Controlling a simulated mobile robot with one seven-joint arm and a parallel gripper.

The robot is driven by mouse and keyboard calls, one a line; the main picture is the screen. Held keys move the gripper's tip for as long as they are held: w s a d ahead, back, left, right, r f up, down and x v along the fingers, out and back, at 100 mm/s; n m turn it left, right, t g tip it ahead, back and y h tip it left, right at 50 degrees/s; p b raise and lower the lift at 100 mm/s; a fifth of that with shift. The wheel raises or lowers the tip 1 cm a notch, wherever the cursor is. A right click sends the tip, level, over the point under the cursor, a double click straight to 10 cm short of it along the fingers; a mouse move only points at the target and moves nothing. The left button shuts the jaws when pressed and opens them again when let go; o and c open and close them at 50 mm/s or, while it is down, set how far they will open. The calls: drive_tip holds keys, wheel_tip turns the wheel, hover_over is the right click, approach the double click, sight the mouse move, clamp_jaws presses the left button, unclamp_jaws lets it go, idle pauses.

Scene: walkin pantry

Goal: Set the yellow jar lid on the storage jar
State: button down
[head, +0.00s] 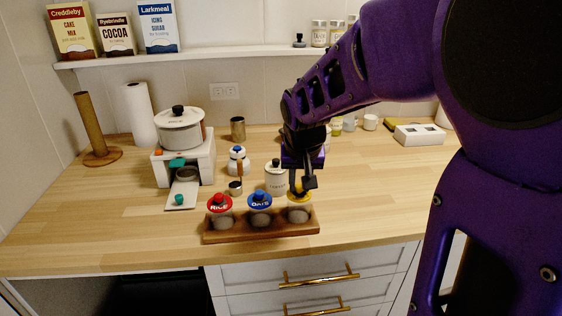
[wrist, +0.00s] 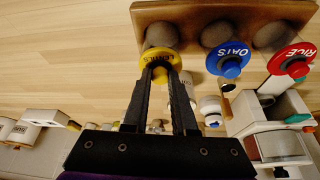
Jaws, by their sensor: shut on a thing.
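The yellow jar lid (head: 300,195) is held in my gripper (head: 303,184), which is shut on it. In the wrist view the lid (wrist: 159,73) shows dark lettering, partly covered by the fingers (wrist: 160,68). The storage jar (head: 298,213) stands at the right end of a wooden rack (head: 262,235); in the wrist view the jar (wrist: 160,34) shows beside the lid. The lid is over the jar's top, at about the height of the neighbouring lids. I cannot tell whether it touches the rim.
Jars with a blue OATS lid (head: 260,201) and a red RICE lid (head: 219,204) share the rack. A cream canister (head: 276,178) stands close behind. The counter right of the rack is clear.

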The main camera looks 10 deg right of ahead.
drive_tip(key=shift+f, duration=0.3)
drive_tip(key=c, duration=0.6)
unclamp_jaws()
drive_tip(key=shift+c, duration=0.2)
drive_tip(key=shift+o, duration=0.3)
drive_tip(key=o, duration=0.4)
drive_tip(key=shift+r, duration=0.1)
drive_tip(key=shift+r+p, duration=2.4)
drive_tip(key=shift+r, duration=1.05)
